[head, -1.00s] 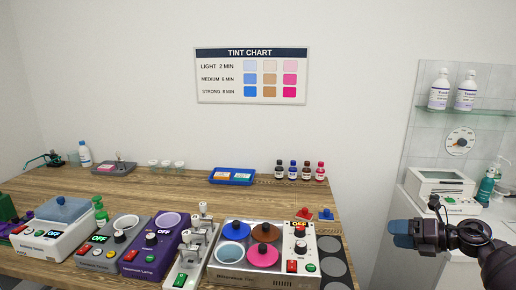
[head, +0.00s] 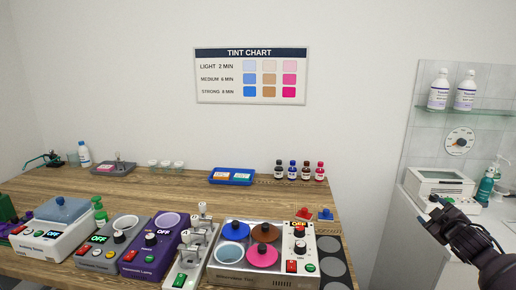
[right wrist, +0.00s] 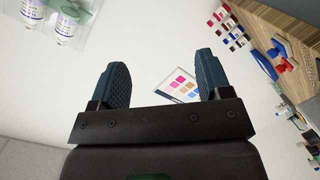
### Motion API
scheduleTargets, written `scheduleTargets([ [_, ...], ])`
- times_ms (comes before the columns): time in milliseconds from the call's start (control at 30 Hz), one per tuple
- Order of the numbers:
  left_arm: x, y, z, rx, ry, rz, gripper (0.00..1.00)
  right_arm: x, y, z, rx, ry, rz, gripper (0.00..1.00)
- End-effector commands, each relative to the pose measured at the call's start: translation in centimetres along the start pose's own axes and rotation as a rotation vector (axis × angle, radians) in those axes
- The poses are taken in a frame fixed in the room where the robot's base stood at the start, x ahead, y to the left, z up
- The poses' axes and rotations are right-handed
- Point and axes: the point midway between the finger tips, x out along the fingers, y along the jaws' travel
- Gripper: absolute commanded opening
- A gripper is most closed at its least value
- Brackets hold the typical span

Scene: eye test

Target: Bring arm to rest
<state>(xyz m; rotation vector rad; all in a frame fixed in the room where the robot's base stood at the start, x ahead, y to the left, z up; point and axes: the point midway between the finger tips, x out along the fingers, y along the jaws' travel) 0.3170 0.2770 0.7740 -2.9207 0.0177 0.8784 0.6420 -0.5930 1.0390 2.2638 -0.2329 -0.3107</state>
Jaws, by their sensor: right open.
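My right arm (head: 478,243) comes in from the lower right of the head view and angles up and left. My right gripper (head: 438,210) is at its far end, in front of the side counter and right of the wooden table, touching nothing. In the right wrist view, the two dark blue ridged fingers of the right gripper (right wrist: 162,62) stand wide apart with nothing between them. The wall and the tint chart (right wrist: 178,86) show beyond them. My left gripper is not in view.
The wooden table (head: 130,187) carries a tinting unit with coloured lids (head: 262,275), a purple lamp unit (head: 150,262), small bottles and a blue tray (head: 232,183). At right, a white machine (head: 440,183) and a green bottle (head: 486,188) stand on the side counter.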

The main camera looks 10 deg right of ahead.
Motion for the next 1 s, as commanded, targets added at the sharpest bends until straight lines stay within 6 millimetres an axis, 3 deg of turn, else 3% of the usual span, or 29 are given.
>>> scheduleTargets([
  [33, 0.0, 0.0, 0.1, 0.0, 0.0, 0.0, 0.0, -0.8, -2.6, 1.0, 0.015, -0.009, -0.032, 0.71],
  [167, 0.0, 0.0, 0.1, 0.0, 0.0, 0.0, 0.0, -2.9, -7.5, 2.5, 0.051, -0.022, -0.093, 0.71],
  [367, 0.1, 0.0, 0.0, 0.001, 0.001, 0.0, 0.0, -8.1, -16.7, 4.9, 0.141, -0.058, -0.205, 0.71],
  [567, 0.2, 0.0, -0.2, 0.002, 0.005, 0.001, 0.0, -16.0, -26.1, 6.4, 0.276, -0.109, -0.316, 0.71],
  [700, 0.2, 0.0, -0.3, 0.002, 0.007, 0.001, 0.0, -22.6, -31.7, 6.4, 0.395, -0.157, -0.379, 0.71],
  [900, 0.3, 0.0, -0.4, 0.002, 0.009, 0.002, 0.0, -30.9, -36.7, 5.1, 0.563, -0.227, -0.421, 0.71],
  [1000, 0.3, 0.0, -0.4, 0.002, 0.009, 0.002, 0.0, -33.3, -37.8, 4.4, 0.621, -0.251, -0.424, 0.71],
])
